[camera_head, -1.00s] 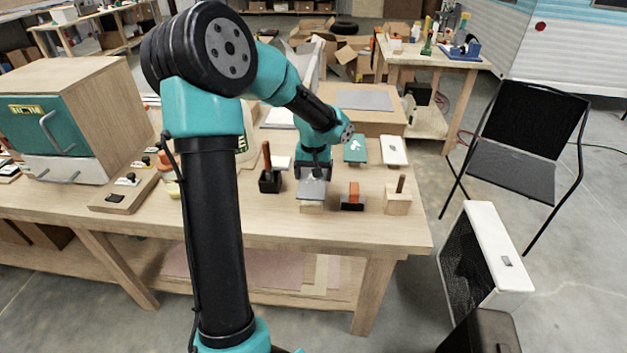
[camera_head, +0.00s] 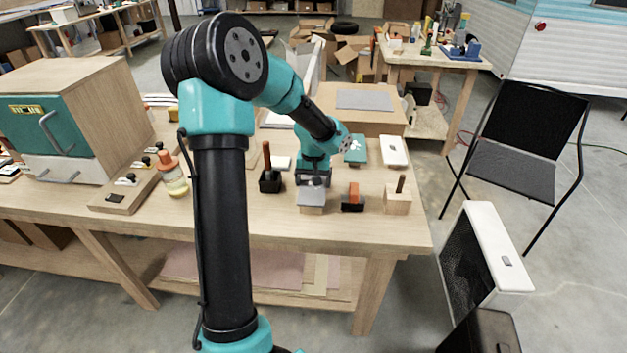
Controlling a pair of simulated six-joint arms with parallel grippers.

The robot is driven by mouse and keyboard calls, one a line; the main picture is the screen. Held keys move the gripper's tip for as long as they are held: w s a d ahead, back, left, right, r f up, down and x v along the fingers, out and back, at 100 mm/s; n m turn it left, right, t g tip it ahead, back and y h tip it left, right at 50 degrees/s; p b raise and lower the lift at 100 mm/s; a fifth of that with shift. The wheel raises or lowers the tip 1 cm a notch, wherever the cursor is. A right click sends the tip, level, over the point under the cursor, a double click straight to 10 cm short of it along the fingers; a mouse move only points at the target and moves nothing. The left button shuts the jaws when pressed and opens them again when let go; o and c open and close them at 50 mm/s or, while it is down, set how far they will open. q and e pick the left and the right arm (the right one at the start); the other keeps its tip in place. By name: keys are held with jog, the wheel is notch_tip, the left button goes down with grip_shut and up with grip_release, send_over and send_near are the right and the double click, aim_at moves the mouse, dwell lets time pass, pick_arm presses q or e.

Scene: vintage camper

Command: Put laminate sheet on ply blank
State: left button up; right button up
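The grey laminate sheet (camera_head: 311,197) is near the front of the workbench, with the pale wooden ply blank (camera_head: 311,211) directly under it. The sheet covers most of the blank's top, and only the blank's front shows. It looks flat on the blank, but I cannot tell whether full contact is made. My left gripper (camera_head: 314,182) points down at the sheet's back edge. Its fingertips are small and dark, and I cannot tell whether they still grip the sheet. My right gripper is not in view.
A black holder with a wooden handle (camera_head: 269,180) stands left of the sheet. An orange-and-black tool (camera_head: 353,198) and a wooden block with a peg (camera_head: 398,197) stand to the right. The bench front (camera_head: 330,232) is clear.

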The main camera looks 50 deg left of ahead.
pick_arm(q)
jog(key=shift+f, duration=0.2)
jog(key=o, duration=0.8)
notch_tip(320, 180, up, 12)
jog(key=shift+r, duration=0.25)
dwell(0.3)
